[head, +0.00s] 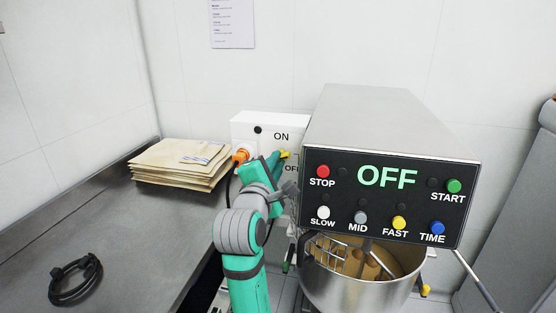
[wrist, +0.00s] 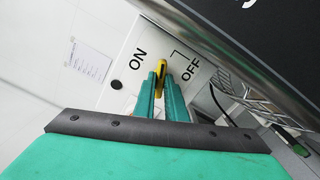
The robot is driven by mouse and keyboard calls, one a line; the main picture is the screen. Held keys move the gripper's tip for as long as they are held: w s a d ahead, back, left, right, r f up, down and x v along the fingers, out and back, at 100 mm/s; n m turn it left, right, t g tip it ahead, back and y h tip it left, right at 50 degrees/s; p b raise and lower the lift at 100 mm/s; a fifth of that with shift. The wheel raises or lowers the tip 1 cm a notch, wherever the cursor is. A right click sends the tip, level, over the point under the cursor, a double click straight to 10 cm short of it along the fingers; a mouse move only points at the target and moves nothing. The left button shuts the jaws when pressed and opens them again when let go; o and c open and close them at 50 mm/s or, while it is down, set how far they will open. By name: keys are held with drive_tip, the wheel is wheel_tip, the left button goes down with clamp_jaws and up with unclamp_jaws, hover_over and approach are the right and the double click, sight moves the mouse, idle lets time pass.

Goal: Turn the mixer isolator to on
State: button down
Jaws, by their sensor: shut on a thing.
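The isolator is a white box (head: 244,127) on the back wall, left of the mixer head, with ON and OFF lettering. It also shows in the wrist view (wrist: 123,67). Its yellow handle (head: 286,153) is clearer in the wrist view (wrist: 163,75), lying between the ON and OFF labels and aligned with neither. My gripper (wrist: 162,91) is shut on the handle, one green finger on each side; the fingers hide its lower part. In the head view my gripper (head: 280,158) reaches the box's front. The mixer's display (head: 387,177) reads OFF in green.
The mixer (head: 385,110) stands close on the right, its steel bowl (head: 345,291) below. An orange plug (head: 241,154) with a black cable sits left of my gripper. Brown envelopes (head: 165,165) and a coiled cable (head: 76,281) lie on the grey counter (head: 150,240).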

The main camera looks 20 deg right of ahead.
drive_tip(key=shift+n, duration=2.3)
drive_tip(key=n, duration=0.4)
drive_tip(key=shift+n, duration=0.3)
